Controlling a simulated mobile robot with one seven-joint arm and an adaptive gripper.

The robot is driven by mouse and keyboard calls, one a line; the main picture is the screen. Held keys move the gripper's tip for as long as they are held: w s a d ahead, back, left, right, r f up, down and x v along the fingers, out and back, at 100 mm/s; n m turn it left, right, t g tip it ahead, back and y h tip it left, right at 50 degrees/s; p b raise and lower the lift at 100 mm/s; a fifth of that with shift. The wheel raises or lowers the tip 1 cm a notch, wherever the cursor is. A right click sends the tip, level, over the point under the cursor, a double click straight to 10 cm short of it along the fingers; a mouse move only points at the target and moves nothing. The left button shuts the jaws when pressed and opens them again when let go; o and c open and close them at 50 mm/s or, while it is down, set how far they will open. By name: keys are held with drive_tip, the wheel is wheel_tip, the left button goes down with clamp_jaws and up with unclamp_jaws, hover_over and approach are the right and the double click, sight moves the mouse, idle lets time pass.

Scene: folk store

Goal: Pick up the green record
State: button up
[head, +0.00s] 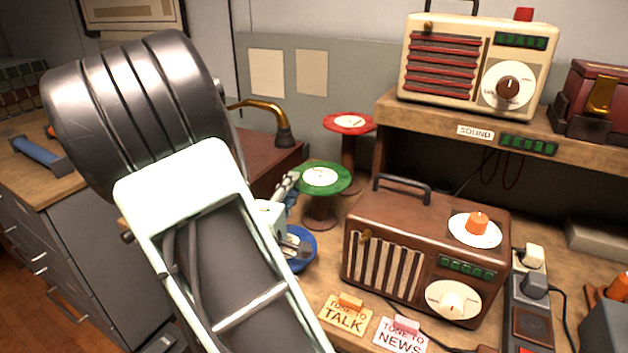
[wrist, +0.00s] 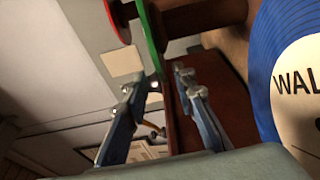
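The green record (head: 322,178) lies flat, with a white label, on a brown spool-like stand in the head view. In the wrist view the green record (wrist: 150,35) shows nearly edge-on, at the top centre. My gripper (head: 284,187) is at the left edge of the record, partly hidden behind my arm. In the wrist view my gripper (wrist: 158,76) is open, with the record's near edge in line with the gap between the fingertips. I cannot tell whether either finger touches it.
A red record (head: 349,122) sits on another stand behind. A blue record (head: 302,263) is below my gripper; it fills the right of the wrist view (wrist: 265,75). A brown radio (head: 415,235) stands close on the right.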

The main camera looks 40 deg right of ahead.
sight(303, 168)
drive_tip(key=x, duration=0.4)
drive_tip(key=shift+s, duration=0.15)
drive_tip(key=b+x, duration=0.1)
drive_tip(key=x, duration=0.4)
drive_tip(key=shift+w+d+f, duration=0.15)
drive_tip(key=shift+w+d, duration=0.05)
drive_tip(key=shift+w, duration=0.1)
clamp_jaws()
